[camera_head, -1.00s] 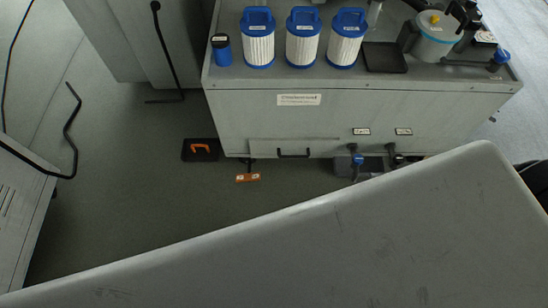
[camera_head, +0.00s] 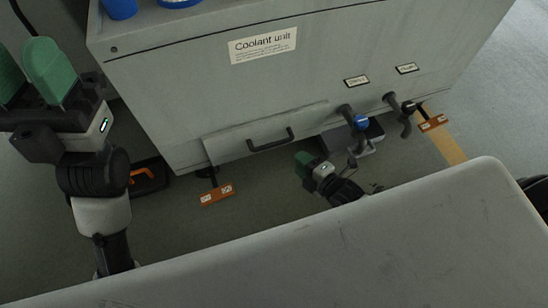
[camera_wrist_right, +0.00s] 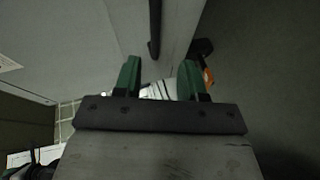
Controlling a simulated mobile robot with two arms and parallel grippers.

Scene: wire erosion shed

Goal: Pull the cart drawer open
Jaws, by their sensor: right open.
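The cart is a grey box labelled "Coolant unit" (camera_head: 190,85). Its low drawer front (camera_head: 230,142) looks closed, with a black bar handle (camera_head: 270,143). My right gripper (camera_head: 305,164) is low in front of the cart, just below and right of the handle, apart from it. In the right wrist view, my right gripper (camera_wrist_right: 159,78) has its green fingers apart and empty. A dark bar, seemingly the handle (camera_wrist_right: 154,28), shows beyond and between the fingertips. My left gripper (camera_head: 32,72) is raised at the left, its green fingers apart with nothing between them.
Valve taps, one blue (camera_head: 360,122) and one black (camera_head: 407,108), stick out right of the drawer. A grey box (camera_head: 370,138) lies below them. Orange-brown feet (camera_head: 217,195) stick out underneath. A black tray with an orange handle (camera_head: 150,178) lies left. A pale panel covers the foreground.

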